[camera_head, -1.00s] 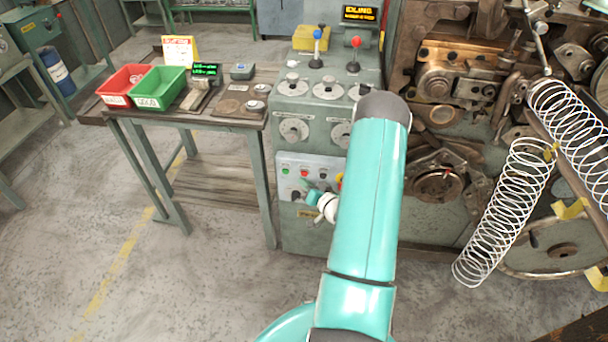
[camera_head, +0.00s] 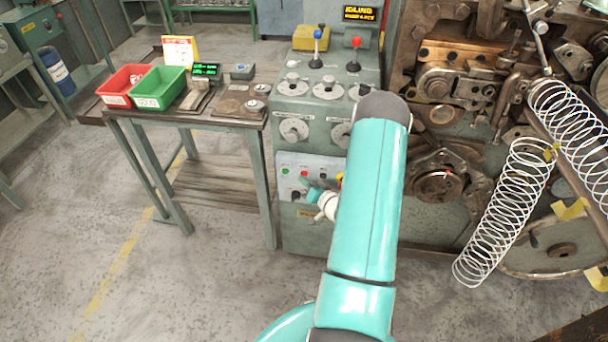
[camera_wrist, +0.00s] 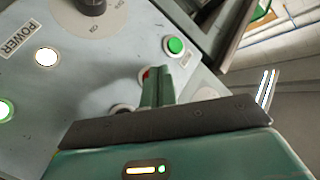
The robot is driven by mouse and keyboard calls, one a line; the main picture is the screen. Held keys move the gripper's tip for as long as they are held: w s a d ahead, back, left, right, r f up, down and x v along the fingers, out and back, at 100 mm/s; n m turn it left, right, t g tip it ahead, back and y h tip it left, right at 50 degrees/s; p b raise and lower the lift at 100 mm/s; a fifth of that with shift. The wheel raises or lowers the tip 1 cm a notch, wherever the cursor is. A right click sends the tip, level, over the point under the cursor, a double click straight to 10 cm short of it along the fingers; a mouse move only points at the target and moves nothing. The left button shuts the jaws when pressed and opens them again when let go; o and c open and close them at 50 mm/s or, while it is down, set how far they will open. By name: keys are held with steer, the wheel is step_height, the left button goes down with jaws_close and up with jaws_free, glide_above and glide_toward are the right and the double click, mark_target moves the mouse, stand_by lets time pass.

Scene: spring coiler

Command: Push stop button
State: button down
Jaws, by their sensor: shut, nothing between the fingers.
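The control panel (camera_head: 290,190) is on the front of the grey-green cabinet. Its red button (camera_head: 304,173) sits to the right of a green button (camera_head: 285,171). In the wrist view the red button (camera_wrist: 146,74) is mostly hidden behind my fingers, and the green button (camera_wrist: 175,46) shows clearly. My gripper (camera_head: 305,182) is shut and empty, with its tips at the red button. In the wrist view the closed fingers (camera_wrist: 159,72) overlap the red button's right side. I cannot tell whether they touch it.
More lamps and a black knob (camera_wrist: 92,4) are on the panel near a POWER label (camera_wrist: 22,38). Levers (camera_head: 355,52) stand on top of the cabinet. A side table (camera_head: 230,122) with red and green bins is at left. Wire springs (camera_head: 505,208) hang at right.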

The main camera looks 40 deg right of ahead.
steer(key=shift+w+d, duration=0.25)
steer(key=shift+d, duration=0.05)
stand_by(0.9)
steer(key=shift+s+a, duration=0.45)
steer(key=shift+a, duration=0.2)
steer(key=shift+s+a, duration=0.8)
steer(key=shift+a, duration=0.2)
steer(key=shift+s+a, duration=0.75)
steer(key=shift+a, duration=0.2)
